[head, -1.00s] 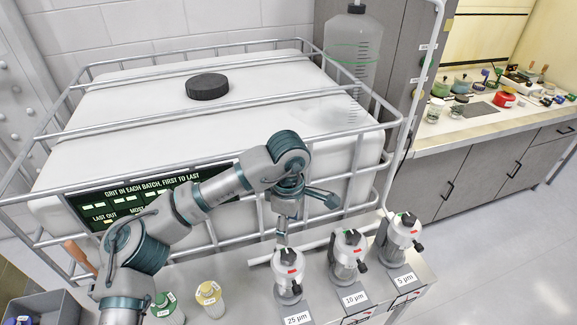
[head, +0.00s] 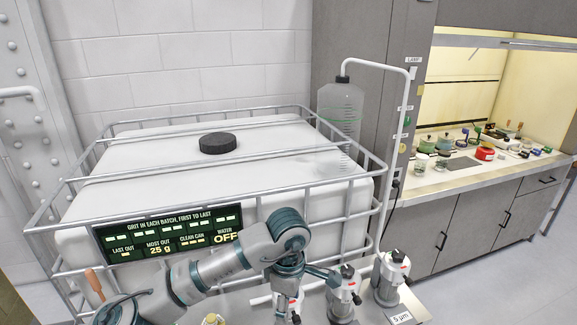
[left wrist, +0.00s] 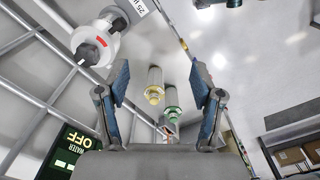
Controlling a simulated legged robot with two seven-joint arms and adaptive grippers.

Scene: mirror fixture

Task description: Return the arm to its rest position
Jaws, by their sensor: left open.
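My left arm comes in from the lower left in the head view, bent in front of the caged white tank (head: 105,178). My left gripper (head: 300,284) hangs in front of the tank's lower right, close to the leftmost grit dispenser (head: 280,314), which it partly hides. In the left wrist view my gripper (left wrist: 158,82) is open, with both fingers apart and nothing between them. A yellow-based bottle (left wrist: 154,92) and a green-based bottle (left wrist: 173,113) show beyond the fingers. My right gripper is not in view.
More dispensers (head: 343,298) stand to the right on the bench. A display panel (head: 165,235) on the cage reads water off. A black cap (head: 217,143) tops the tank. An upright clear bottle (head: 340,105) stands behind. A wooden handle (head: 94,284) is at left; open floor (head: 480,265) lies right.

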